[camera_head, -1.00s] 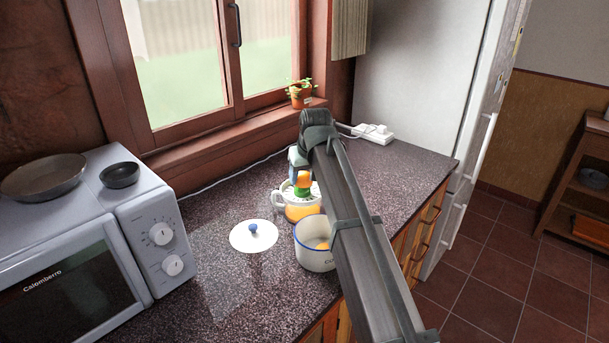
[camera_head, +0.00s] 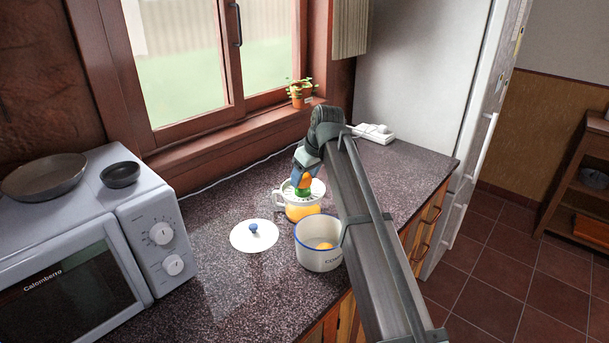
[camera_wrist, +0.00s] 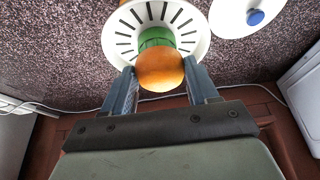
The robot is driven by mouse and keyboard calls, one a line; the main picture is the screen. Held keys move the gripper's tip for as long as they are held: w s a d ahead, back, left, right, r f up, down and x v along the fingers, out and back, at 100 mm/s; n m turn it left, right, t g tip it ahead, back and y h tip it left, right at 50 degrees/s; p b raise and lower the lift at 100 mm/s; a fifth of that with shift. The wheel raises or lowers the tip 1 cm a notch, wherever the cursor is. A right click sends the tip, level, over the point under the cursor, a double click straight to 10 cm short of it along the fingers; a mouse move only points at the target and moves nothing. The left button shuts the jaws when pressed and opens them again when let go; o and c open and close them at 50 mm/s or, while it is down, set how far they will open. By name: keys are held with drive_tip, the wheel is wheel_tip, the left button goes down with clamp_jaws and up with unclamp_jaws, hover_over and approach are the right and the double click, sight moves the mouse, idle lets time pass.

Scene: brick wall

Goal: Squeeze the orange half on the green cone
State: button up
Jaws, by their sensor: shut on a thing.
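The orange half (camera_wrist: 160,70) is held between the two fingers of my gripper (camera_wrist: 160,88) in the wrist view. It also shows in the head view (camera_head: 306,181). The green cone (camera_wrist: 155,38) stands up from the white slotted tray of the juicer (camera_wrist: 125,45). In the head view the orange half is at the top of the green cone (camera_head: 303,192), seemingly touching it. The clear lower part of the juicer (camera_head: 299,213) shows orange juice. The orange half's underside is hidden.
A white pot (camera_head: 318,256) with a blue rim and an orange piece (camera_head: 323,246) inside stands in front of the juicer. A white lid (camera_head: 254,238) with a blue knob lies to the left. A microwave (camera_head: 90,240) is farther left. A power strip (camera_head: 373,132) lies behind.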

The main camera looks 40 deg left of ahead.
drive_tip(key=shift+f+n+g, duration=0.15)
drive_tip(key=shift+n+g, duration=0.35)
drive_tip(key=shift+n, duration=0.6)
drive_tip(key=shift+d+m+t, duration=0.1)
drive_tip(key=shift+m+t, duration=0.2)
drive_tip(key=shift+m, duration=0.5)
drive_tip(key=shift+m+t, duration=0.4)
drive_tip(key=shift+m, duration=0.6)
drive_tip(key=shift+m+t+h, duration=0.3)
drive_tip(key=shift+m+t, duration=0.4)
drive_tip(key=shift+m, duration=1)
